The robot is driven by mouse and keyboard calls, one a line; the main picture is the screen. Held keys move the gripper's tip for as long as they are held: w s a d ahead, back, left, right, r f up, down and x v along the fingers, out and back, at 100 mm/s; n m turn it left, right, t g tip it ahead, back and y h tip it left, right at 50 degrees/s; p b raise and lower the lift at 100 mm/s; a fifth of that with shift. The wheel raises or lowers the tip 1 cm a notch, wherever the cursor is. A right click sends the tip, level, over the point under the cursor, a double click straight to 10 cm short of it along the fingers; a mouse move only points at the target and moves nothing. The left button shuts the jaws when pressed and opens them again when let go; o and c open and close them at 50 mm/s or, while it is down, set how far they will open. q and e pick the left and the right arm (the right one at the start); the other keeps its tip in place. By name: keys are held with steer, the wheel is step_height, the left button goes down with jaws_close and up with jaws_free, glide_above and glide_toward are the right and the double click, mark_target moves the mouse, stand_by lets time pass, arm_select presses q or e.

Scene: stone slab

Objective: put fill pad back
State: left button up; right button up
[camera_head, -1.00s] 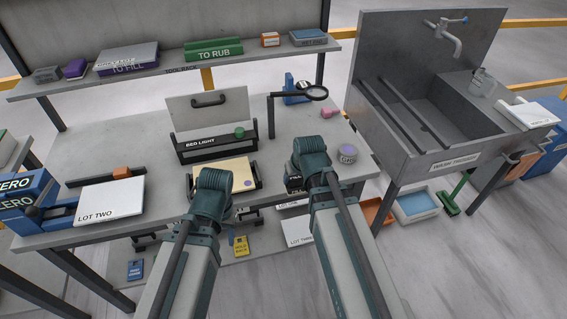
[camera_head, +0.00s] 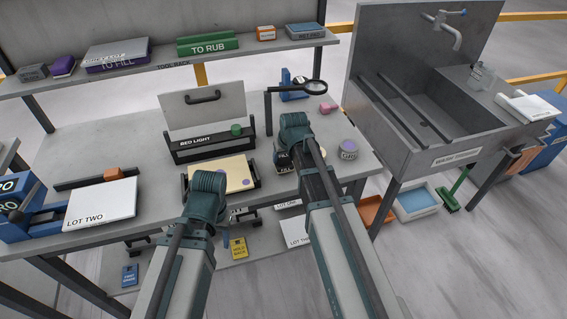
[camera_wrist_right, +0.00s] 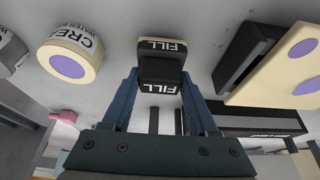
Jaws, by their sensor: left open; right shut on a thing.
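The black fill pad (camera_wrist_right: 160,72), lettered FILL, is between the blue fingers of my right gripper (camera_wrist_right: 160,88) in the right wrist view. My right gripper is shut on it. Just beyond it is a cream and dark block (camera_wrist_right: 162,45), also lettered FILL; I cannot tell whether the pad touches it. In the head view my right wrist hides most of the pad, and a dark FILL-lettered part (camera_head: 282,159) shows beside it over the bench. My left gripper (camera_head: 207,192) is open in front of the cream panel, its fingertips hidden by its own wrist.
The cream panel (camera_head: 232,172) lies in a dark holder, with the bed light box (camera_head: 212,146) behind. A magnifier (camera_head: 313,87) stands behind. The tool rack (camera_head: 150,72) holds several blocks. A sink (camera_head: 430,110) is at right.

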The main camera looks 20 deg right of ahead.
steer(key=shift+f, duration=0.6)
arm_select(q)
steer(key=shift+f, duration=0.45)
arm_select(e)
steer(key=shift+r, duration=0.15)
arm_select(q)
steer(key=shift+f, duration=0.15)
arm_select(e)
steer(key=o, duration=1.2)
